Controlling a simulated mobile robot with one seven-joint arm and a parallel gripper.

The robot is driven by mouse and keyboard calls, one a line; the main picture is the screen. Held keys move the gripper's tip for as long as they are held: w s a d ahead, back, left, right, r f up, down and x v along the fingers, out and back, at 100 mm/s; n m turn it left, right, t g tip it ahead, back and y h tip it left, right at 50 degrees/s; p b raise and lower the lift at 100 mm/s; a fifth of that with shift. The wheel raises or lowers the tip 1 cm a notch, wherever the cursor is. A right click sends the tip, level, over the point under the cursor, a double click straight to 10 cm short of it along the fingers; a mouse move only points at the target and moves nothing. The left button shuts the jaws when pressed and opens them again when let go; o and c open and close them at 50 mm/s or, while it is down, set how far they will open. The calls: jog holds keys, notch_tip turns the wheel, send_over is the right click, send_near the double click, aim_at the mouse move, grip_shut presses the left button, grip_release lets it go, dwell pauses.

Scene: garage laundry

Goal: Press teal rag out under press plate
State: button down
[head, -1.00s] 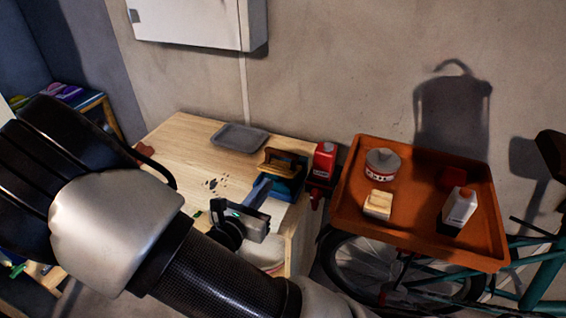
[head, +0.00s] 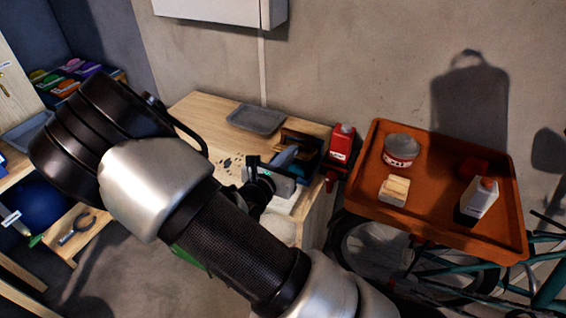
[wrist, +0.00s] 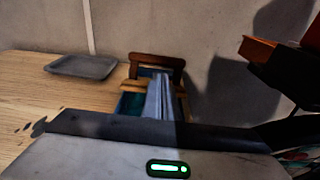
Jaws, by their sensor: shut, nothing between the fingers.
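The press (head: 300,140), with a brown wooden handle and dark blue sides, stands at the right end of the wooden worktop. In the wrist view the handle (wrist: 157,61) shows just beyond my fingertips. My gripper (head: 287,152) is shut and empty, its blue-grey fingers together and pointing into the press; it also fills the middle of the wrist view (wrist: 160,78). A teal patch (wrist: 131,103) shows left of the fingers. I cannot tell whether it is the teal rag or part of the press. The press plate is mostly hidden, and contact with my fingers is unclear.
A grey tray (head: 257,118) lies at the back of the worktop (head: 195,110), near dark spots. A red container (head: 341,145) stands right of the press. An orange tray (head: 440,215) holds a tin, a wooden block and a white carton. The wall is close behind.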

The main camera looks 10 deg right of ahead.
jog(key=shift+x, duration=1.1)
jog(key=shift+r, duration=0.1)
